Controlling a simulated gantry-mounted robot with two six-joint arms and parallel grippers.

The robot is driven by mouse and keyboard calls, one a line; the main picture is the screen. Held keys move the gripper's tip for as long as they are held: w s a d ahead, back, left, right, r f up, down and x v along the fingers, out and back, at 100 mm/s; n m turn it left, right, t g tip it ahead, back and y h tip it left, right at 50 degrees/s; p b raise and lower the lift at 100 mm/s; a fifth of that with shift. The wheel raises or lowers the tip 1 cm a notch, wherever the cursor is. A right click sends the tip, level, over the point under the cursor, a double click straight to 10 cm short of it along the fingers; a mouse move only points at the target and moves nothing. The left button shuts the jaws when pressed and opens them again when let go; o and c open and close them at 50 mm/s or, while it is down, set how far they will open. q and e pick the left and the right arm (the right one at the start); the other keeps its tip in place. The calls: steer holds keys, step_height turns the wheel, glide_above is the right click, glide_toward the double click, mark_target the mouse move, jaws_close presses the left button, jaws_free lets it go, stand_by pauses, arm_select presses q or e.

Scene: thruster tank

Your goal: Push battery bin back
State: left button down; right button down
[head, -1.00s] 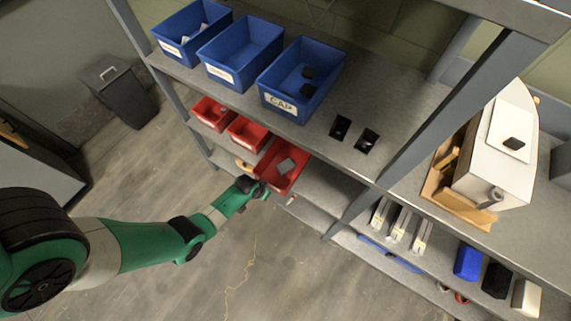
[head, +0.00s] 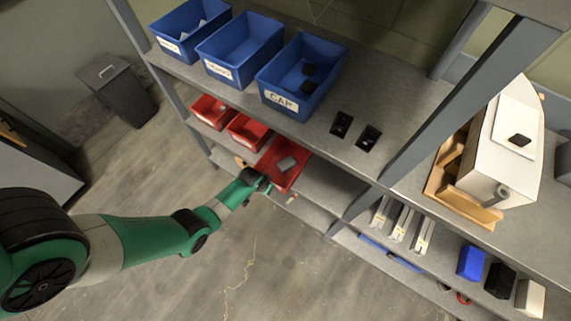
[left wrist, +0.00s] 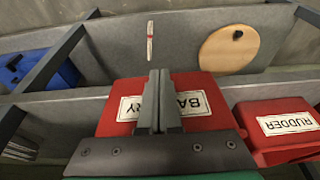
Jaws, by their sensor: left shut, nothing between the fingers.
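I cannot tell whether the fingertips touch the bin. My right gripper is not in view.
The rudder bin (left wrist: 262,108) is beside the battery bin, with another red bin (head: 210,108) further left. Blue bins (head: 285,105) stand on the shelf above. The shelf right of the battery bin is bare up to an upright post (head: 352,208). Open floor lies in front.

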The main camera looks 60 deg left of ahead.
mark_target(281, 172)
arm_select(q)
steer(key=shift+w+a+b, duration=0.5)
steer(key=shift+w, duration=0.45)
steer(key=shift+w+a+b, duration=0.45)
steer(key=shift+w, duration=0.5)
steer(key=shift+w+a+b, duration=0.5)
steer(key=shift+w, duration=0.45)
steer(key=shift+w+a+b, duration=0.25)
steer(key=shift+w+b, duration=0.05)
steer(key=shift+w, duration=0.15)
steer(key=shift+w+a+b, duration=0.2)
steer(key=shift+w+b, duration=0.1)
steer(key=shift+w, duration=0.15)
steer(key=shift+s+d+r+p, duration=0.1)
steer(key=shift+s+p, duration=0.15)
steer(key=shift+p, duration=0.15)
steer(key=shift+s+d, duration=0.2)
steer(key=shift+s, duration=0.15)
step_height(281, 172, up, 7)
steer(key=p, duration=0.7)
